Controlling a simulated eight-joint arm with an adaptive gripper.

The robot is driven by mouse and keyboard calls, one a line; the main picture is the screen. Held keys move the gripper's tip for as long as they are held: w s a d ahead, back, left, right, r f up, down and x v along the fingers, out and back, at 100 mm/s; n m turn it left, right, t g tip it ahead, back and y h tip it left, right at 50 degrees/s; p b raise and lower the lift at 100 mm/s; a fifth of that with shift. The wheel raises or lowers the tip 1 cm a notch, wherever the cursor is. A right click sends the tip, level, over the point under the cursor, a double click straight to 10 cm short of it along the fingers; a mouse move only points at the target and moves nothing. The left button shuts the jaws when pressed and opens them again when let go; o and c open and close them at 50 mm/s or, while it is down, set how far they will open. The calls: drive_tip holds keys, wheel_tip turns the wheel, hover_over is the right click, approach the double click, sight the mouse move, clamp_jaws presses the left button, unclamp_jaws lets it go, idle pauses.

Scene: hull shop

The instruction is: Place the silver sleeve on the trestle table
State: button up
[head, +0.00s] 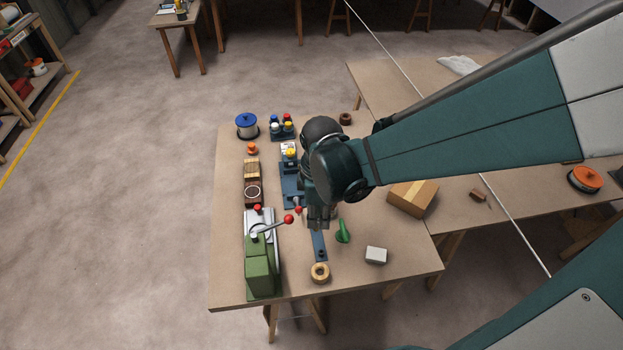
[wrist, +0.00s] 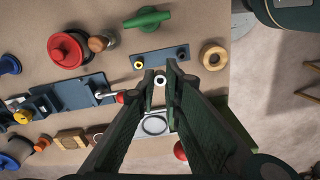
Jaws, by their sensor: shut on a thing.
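My gripper (head: 318,222) is over the near half of the trestle table (head: 225,215). In the wrist view the fingertips (wrist: 160,78) are closed on a small pale metal ring-ended piece, the silver sleeve (wrist: 160,80), seen end-on with a dark bore. In the head view the gripper and arm mostly hide the sleeve. Below the fingertips lies a blue-grey strip plate (wrist: 160,58) with a brass ring at one end and a dark peg or hole at the other. The sleeve appears apart from the plate; its exact height above the table I cannot tell.
A green press (head: 262,262) with a red-knobbed lever stands left of the gripper. A wooden ring (head: 320,272), green handle (head: 343,232), pale block (head: 376,255) and cardboard box (head: 412,199) are nearby. A red pot (wrist: 68,50) shows in the wrist view. The table's front right is fairly clear.

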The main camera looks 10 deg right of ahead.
idle(0.3)
drive_tip(key=w+d+r, duration=0.1)
drive_tip(key=w+d, duration=0.3)
drive_tip(key=w, duration=0.3)
drive_tip(key=w+d+r, duration=0.1)
drive_tip(key=w+d, duration=0.2)
drive_tip(key=w, duration=0.5)
drive_tip(key=w+d+p, duration=0.2)
drive_tip(key=w+d, duration=1.7)
drive_tip(key=d, duration=0.4)
drive_tip(key=shift+w+f, duration=0.2)
drive_tip(key=shift+w, duration=0.2)
drive_tip(key=w+d, duration=0.1)
drive_tip(key=d, duration=0.3)
drive_tip(key=w+d+f, duration=0.1)
drive_tip(key=w+d, duration=0.1)
drive_tip(key=d, duration=0.3)
drive_tip(key=w+d, duration=0.2)
drive_tip(key=d, duration=0.2)
drive_tip(key=shift+d+f, duration=0.3)
drive_tip(key=shift+d, duration=0.05)
drive_tip(key=shift+c, duration=0.2)
drive_tip(key=shift+d, duration=0.1)
drive_tip(key=shift+f, duration=3.15)
drive_tip(key=shift+f+b, duration=0.1)
drive_tip(key=shift+b, duration=0.2)
